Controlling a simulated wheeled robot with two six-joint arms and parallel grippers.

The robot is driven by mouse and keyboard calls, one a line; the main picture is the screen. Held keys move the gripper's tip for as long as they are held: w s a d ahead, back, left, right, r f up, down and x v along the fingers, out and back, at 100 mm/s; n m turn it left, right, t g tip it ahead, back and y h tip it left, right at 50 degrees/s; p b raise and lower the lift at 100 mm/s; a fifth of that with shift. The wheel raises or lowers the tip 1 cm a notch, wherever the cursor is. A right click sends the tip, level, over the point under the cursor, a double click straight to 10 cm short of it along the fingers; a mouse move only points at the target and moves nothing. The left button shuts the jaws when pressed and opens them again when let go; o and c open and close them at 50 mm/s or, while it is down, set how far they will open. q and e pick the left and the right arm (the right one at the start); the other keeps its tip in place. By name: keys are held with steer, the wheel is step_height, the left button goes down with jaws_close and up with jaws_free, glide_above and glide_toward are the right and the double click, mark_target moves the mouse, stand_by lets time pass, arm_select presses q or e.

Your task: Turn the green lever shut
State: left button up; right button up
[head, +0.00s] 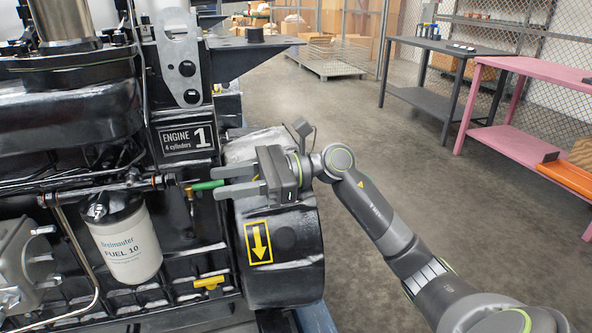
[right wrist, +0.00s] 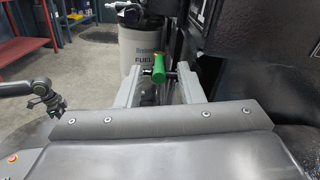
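The green lever (head: 207,185) sticks out from a brass-coloured fitting on the black engine's side, to the right of the white fuel filter. My right gripper (head: 214,181) is open, its two fingers pointing left at the engine. The lever's green handle lies between the fingers.
The white fuel filter (head: 127,244) hangs left of the lever. A yellow handle (head: 209,283) sits lower on the engine. A yellow arrow plate (head: 258,242) is on the round housing below my gripper. A pink table (head: 518,138) stands far right; the floor between is clear.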

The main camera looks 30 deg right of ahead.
arm_select(q)
steer(key=shift+d+r+b, duration=0.15)
steer(key=shift+r+b, duration=0.25)
steer(key=shift+r, duration=0.1)
arm_select(e)
steer(key=v, duration=1.2)
arm_select(q)
steer(key=shift+w, duration=0.2)
arm_select(e)
steer(key=shift+d+r, duration=0.1)
steer(key=shift+d, duration=0.05)
